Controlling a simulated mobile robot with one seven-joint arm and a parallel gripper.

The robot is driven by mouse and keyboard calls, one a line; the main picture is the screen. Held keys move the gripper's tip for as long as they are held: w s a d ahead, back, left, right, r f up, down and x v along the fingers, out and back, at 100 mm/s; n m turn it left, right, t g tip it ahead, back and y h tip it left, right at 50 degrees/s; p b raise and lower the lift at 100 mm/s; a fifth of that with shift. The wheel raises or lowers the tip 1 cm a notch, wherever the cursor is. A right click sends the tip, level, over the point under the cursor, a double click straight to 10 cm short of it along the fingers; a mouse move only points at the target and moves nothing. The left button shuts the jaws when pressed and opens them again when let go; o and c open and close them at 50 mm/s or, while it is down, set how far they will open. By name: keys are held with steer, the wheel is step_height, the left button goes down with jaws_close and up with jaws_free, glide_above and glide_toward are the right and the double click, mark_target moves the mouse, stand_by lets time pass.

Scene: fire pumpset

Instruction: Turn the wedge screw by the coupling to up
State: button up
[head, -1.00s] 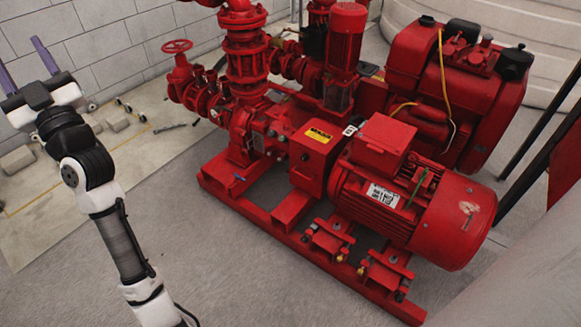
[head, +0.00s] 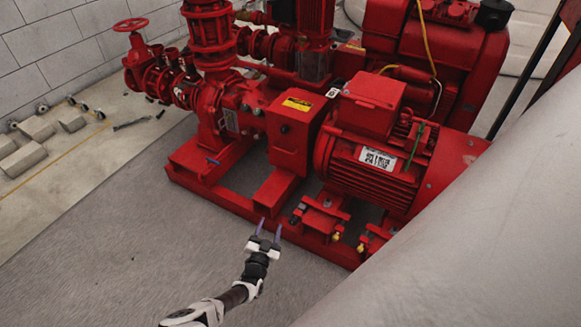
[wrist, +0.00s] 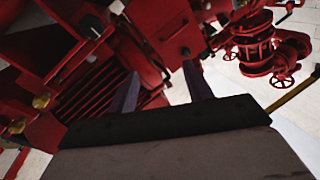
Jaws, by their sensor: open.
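The red coupling guard box (head: 292,140) with a yellow label sits between the pump and the motor (head: 375,160). Below the motor's near side are two red adjuster brackets with small screws. The bracket nearer the coupling has a dark screw head (head: 296,215) and a brass one (head: 335,237). I cannot tell which is the wedge screw or how it is turned. My gripper (head: 269,227) is open and empty, with its purple fingers just left of that bracket, near the base rail. In the wrist view the fingers (wrist: 161,78) are apart with nothing between them.
The red base frame (head: 235,202) runs along the front of the set. A second brass screw (head: 361,248) shows farther right. A large grey surface (head: 450,250) fills the lower right. The floor (head: 120,235) at left is clear; grey blocks (head: 35,128) lie by the wall.

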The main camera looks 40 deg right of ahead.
steer(key=s+a+f+m+g+h+b, duration=0.1)
steer(key=s+a+f+m+g, duration=0.2)
steer(key=s+f+g, duration=0.3)
steer(key=t+b, duration=0.1)
steer(key=b, duration=0.4)
glide_toward(293, 223)
steer(key=x, duration=0.7)
steer(key=shift+w+d+f, duration=0.15)
steer(key=shift+f, duration=0.05)
steer(key=shift+w+d+r, duration=0.15)
steer(key=shift+w+d, duration=0.1)
steer(key=shift+d, duration=0.25)
steer(key=shift+c, duration=0.4)
steer(key=c, duration=0.9)
steer(key=shift+m, duration=0.3)
